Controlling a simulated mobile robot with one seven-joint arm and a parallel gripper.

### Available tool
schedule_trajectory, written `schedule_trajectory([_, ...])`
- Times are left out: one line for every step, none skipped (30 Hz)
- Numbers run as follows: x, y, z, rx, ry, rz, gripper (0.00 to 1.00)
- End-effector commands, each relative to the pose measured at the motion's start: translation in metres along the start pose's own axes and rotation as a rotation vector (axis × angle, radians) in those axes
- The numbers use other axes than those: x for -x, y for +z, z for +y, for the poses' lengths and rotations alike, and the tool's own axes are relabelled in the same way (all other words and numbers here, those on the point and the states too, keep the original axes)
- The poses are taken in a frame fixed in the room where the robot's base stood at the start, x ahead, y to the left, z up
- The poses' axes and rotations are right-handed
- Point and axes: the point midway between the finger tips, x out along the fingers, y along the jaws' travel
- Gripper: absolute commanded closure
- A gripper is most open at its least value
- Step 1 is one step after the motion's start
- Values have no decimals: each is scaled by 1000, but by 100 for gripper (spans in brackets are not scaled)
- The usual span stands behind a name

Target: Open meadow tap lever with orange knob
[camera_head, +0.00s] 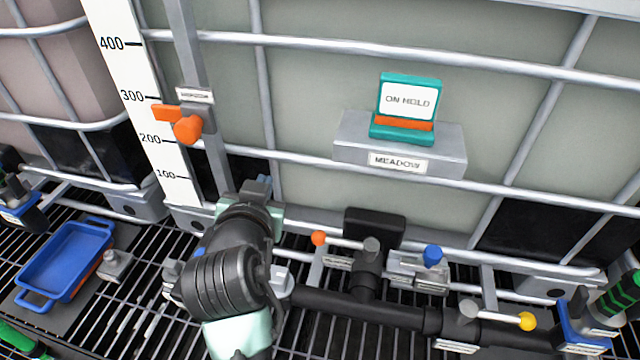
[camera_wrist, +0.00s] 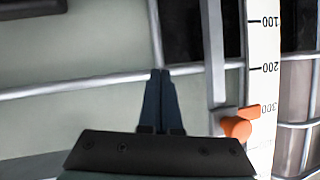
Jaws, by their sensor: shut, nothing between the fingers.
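The tap lever with the orange knob (camera_head: 318,238) stands on the black pipework below the MEADOW sign (camera_head: 398,162). Its thin light rod runs sideways from the knob on the left to the grey pivot (camera_head: 371,244) on the right. My gripper (camera_wrist: 160,73) is shut and empty in the wrist view, its dark fingers together in front of the tank wall and a cage bar. In the head view my arm stands left of the knob, and only a small part of my gripper (camera_head: 262,184) shows past it. The gripper is apart from the lever. The knob is not in the wrist view.
A blue-knobbed tap (camera_head: 432,256) and a yellow-knobbed lever (camera_head: 526,321) stand to the right. An orange slider (camera_head: 187,127) sits on the level post; it also shows in the wrist view (camera_wrist: 237,127). A blue tray (camera_head: 66,262) lies left. Cage bars cross behind.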

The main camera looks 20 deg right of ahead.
Motion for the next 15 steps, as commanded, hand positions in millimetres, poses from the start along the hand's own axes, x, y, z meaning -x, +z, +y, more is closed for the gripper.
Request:
schedule_trajectory([6,-10,2,-3,35,-45,100])
schedule_trajectory([7,-8,6,-7,57,-70,100])
schedule_trajectory([9,-5,11,-10,87,-102,100])
schedule_trajectory([10,-3,15,-14,109,-126,100])
schedule_trajectory([12,-1,19,-17,132,-149,100])
schedule_trajectory([15,2,24,-21,163,-180,100])
schedule_trajectory([17,4,28,-23,186,-203,100])
schedule_trajectory([20,6,32,-25,210,-224,100])
schedule_trajectory([24,9,38,-28,241,-251,100])
schedule_trajectory([26,11,42,-30,262,-270,100])
schedule_trajectory([29,13,46,-32,284,-287,100])
schedule_trajectory([33,16,51,-33,310,-308,100])
schedule_trajectory([36,18,54,-36,328,-322,100])
schedule_trajectory([38,20,57,-37,344,-334,100])
schedule_trajectory([41,22,60,-37,363,-348,100])
